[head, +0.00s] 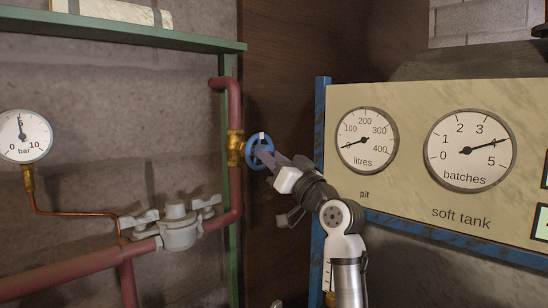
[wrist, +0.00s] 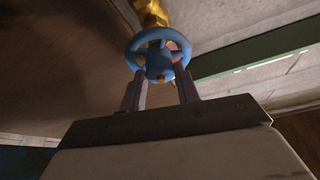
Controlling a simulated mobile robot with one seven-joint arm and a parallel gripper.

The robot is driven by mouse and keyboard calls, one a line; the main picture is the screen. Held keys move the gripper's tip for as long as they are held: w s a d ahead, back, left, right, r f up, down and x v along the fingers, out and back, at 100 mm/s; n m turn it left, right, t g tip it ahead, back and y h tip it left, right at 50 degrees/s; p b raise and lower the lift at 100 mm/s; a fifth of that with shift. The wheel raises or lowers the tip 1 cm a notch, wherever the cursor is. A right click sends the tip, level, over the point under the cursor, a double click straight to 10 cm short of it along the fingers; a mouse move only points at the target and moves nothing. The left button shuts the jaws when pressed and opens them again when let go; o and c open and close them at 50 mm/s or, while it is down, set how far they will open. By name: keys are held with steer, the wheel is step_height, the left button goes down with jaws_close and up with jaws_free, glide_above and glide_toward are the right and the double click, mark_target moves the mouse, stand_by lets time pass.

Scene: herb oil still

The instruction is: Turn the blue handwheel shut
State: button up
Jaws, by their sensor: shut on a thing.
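The blue handwheel (head: 251,153) sits on a brass valve (head: 235,148) on the upright red pipe, left of centre in the head view. In the wrist view the blue handwheel (wrist: 137,46) is at the top, with the brass valve stem (wrist: 152,12) behind it. My gripper (head: 262,155) reaches the wheel from the right. In the wrist view my gripper (wrist: 161,82) has its two fingers at the wheel, one on each side of the hub, and it is shut on the wheel. The fingertips are partly hidden by the rim.
A red pipe (head: 230,190) runs down past a grey clamped fitting (head: 180,230). A bar gauge (head: 24,137) hangs at the left. A cream panel (head: 400,215) with litres and batches dials stands close on the right. A green shelf (head: 130,30) is above.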

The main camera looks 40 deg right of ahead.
steer(key=m+g+h+p, duration=0.1)
steer(key=m+g+p, duration=0.1)
steer(key=m, duration=0.5)
steer(key=m+g+h+p, duration=0.2)
steer(key=m+p, duration=0.2)
steer(key=m, duration=0.3)
steer(key=r+m+g+h+p, duration=0.1)
steer(key=m+g+p, duration=0.1)
steer(key=m+p, duration=0.2)
steer(key=shift+a+r+m+h, duration=0.1)
steer(key=shift+a+m+h, duration=0.1)
steer(key=shift+m, duration=0.6)
steer(key=shift+a+m+h, duration=0.1)
steer(key=shift+a+m, duration=0.05)
steer(key=shift+m, duration=0.65)
steer(key=shift+g, duration=0.3)
steer(key=shift+m, duration=0.3)
steer(key=o, duration=1)
steer(key=shift+c, duration=0.2)
steer(key=shift+s, duration=0.1)
steer(key=b+v, duration=0.4)
steer(key=v, duration=0.9)
steer(key=shift+s+b, duration=0.3)
steer(key=shift+s, duration=0.05)
